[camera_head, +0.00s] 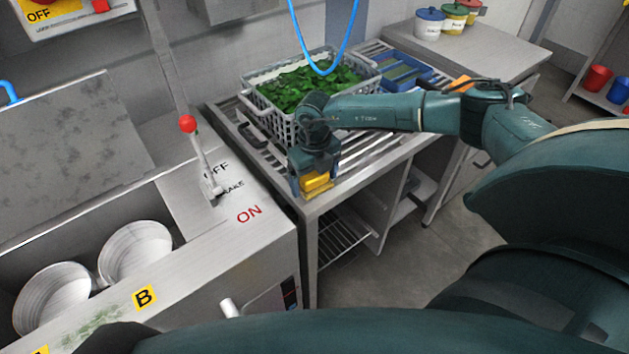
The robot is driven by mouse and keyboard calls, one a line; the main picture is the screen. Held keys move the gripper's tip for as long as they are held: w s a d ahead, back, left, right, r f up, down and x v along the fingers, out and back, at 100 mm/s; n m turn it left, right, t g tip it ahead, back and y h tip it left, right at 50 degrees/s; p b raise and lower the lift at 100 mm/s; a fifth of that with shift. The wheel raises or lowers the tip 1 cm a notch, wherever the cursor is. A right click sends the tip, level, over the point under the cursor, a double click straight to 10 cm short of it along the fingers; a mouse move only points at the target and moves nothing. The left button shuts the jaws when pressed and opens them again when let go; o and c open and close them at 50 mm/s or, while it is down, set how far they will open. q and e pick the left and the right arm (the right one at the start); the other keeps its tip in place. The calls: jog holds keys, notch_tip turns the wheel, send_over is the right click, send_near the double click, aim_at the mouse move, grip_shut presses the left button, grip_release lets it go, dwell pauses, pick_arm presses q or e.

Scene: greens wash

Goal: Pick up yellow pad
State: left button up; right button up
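The yellow pad (317,182) is at the front corner of the slatted metal table (362,172). My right gripper (314,186) points down over it, with its fingers around the pad. The gripper hides the pad's upper part and edges. I cannot tell whether the fingers press on the pad or stand a little apart from it, nor whether the pad touches the table. My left gripper is not in view.
A grey crate of green leaves (270,118) stands behind my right gripper, with a blue tray (402,72) beyond. A red-knobbed lever (187,124) rises from the steel wash machine at left. Lidded pots (429,24) stand at the back. A blue hose (322,72) hangs over the crate.

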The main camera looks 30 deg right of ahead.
aim_at(315, 174)
jog(key=c, duration=0.8)
jog(key=shift+o, duration=0.2)
jog(key=shift+r, duration=0.1)
notch_tip(315, 174, up, 10)
jog(key=shift+f+b, duration=0.1)
jog(key=shift+b, duration=0.4)
